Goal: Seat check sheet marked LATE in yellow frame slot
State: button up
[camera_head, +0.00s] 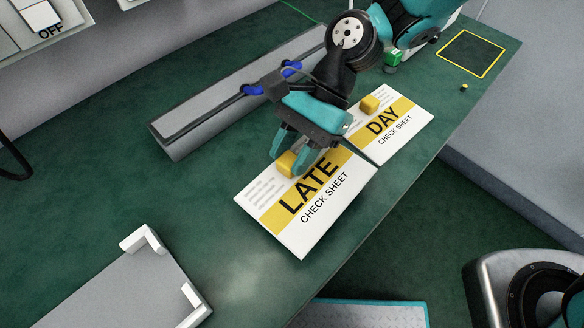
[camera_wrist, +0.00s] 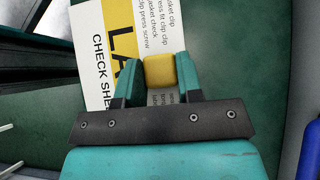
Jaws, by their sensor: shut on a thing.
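The LATE check sheet (camera_head: 309,204) is a white card with a yellow band and black lettering, with a yellow block handle on it. My gripper (camera_head: 288,163) is shut on that handle, one teal finger on each side. In the wrist view the handle (camera_wrist: 160,70) sits between the fingertips, with part of the sheet (camera_wrist: 117,50) beyond it. I cannot tell whether the sheet is resting on the green bench or slightly above it. A yellow-outlined square (camera_head: 472,54) lies at the far right end of the bench, empty.
A DAY check sheet (camera_head: 396,124) with its own yellow handle (camera_head: 370,104) lies just behind and right of the LATE sheet. A long grey rail (camera_head: 200,125) runs behind my gripper. A grey plate with white corners (camera_head: 125,292) is at lower left. The bench between is clear.

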jog(key=shift+f+p, duration=0.3)
jog(key=shift+f, duration=1.8)
jog(key=o, duration=0.9)
jog(key=shift+f, duration=0.15)
jog(key=shift+o, duration=0.2)
jog(key=shift+f+b, duration=0.15)
jog(key=shift+b, duration=0.25)
